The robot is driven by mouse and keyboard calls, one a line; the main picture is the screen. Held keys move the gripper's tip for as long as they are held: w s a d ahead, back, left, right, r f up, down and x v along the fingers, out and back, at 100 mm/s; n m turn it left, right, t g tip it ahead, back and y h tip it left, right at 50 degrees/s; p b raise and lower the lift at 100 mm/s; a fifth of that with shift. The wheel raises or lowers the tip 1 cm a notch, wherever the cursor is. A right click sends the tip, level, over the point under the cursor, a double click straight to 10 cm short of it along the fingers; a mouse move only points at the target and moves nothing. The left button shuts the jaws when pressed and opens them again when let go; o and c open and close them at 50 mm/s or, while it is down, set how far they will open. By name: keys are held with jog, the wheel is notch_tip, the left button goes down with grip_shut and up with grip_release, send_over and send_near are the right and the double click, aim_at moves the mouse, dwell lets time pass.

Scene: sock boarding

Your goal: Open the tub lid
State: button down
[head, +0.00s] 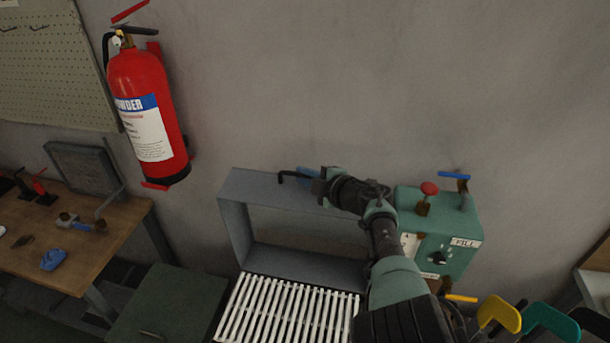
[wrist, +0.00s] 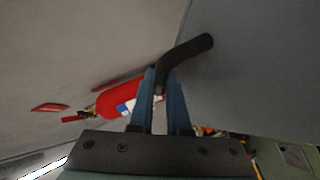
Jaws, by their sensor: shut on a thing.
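My gripper (head: 306,175) is at the top edge of a grey box-like frame (head: 232,190) that stands against the wall. Its blue fingers are shut on a black bent handle (head: 287,178), which sticks out to the left. The wrist view shows the same handle (wrist: 188,48) between the fingertips (wrist: 160,78), beside a flat grey panel (wrist: 260,70). I cannot tell for certain which part is the tub lid; the grey frame with the handle looks most like it. Where the handle joins it is hidden.
A white slatted rack (head: 285,310) lies in front of the frame. A green FILL control box (head: 465,225) with levers stands right. A red fire extinguisher (head: 140,100) hangs on the wall. A wooden bench (head: 50,225) and green box (head: 165,305) are left.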

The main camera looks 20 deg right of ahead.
jog(key=shift+a+f, duration=0.15)
jog(key=shift+f, duration=0.05)
jog(key=c, duration=0.9)
grip_release()
jog(key=shift+s+r+p, duration=0.15)
jog(key=shift+p, duration=0.2)
jog(key=p+v, duration=0.1)
jog(key=p, duration=0.2)
jog(key=shift+s+r, duration=0.25)
jog(key=shift+r, duration=0.05)
jog(key=p+v, duration=0.3)
jog(key=p, duration=0.2)
jog(key=shift+r, duration=0.15)
jog(key=shift+s+d+p, duration=0.3)
jog(key=shift+s+d, duration=0.1)
jog(key=shift+s, duration=0.3)
jog(key=shift+p+v, duration=0.45)
jog(key=shift+v, duration=2.8)
jog(key=shift+a, duration=0.1)
